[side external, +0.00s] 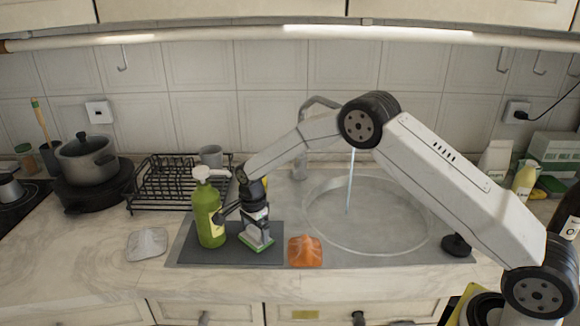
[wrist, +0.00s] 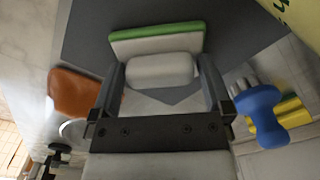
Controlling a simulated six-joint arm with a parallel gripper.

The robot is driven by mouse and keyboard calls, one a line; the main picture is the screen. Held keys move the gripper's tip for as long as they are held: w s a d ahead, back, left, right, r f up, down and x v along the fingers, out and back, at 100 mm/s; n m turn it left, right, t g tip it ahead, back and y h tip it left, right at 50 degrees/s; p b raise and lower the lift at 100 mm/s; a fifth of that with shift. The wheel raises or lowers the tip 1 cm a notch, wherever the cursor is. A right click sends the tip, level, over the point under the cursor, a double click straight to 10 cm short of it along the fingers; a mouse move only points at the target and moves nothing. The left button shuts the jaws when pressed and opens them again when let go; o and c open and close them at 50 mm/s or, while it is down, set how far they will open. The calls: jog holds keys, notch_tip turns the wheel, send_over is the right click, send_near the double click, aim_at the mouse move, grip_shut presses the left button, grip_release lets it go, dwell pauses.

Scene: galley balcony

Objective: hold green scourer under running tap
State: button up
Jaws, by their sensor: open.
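The green scourer (side external: 257,241) is a pad with a green edge and a pale grip on top. It lies on the dark grey mat (side external: 222,256) left of the sink. In the wrist view its green edge (wrist: 157,31) lies beyond the pale grip. My gripper (side external: 256,226) is low over the scourer. In the wrist view my gripper (wrist: 162,70) is open, with a finger on each side of the grip; contact is unclear. The tap (side external: 318,103) is partly hidden by my arm. A thin water stream (side external: 350,180) falls into the round basin (side external: 400,245).
A green pump bottle (side external: 210,225) stands close left of my gripper. An orange cloth (side external: 305,251) lies to the right, a grey cloth (side external: 146,244) farther left. A dish rack (side external: 165,185) stands behind. A blue object (wrist: 260,105) beside something yellow shows in the wrist view.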

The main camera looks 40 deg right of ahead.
jog(key=shift+c, duration=0.2)
jog(key=c, duration=1)
jog(key=shift+r, duration=0.2)
jog(key=shift+c, duration=0.2)
jog(key=shift+r, duration=0.55)
jog(key=s+r, duration=1.1)
jog(key=s, duration=0.3)
jog(key=shift+d+r, duration=0.3)
jog(key=shift+d, duration=0.1)
jog(key=shift+f, duration=0.1)
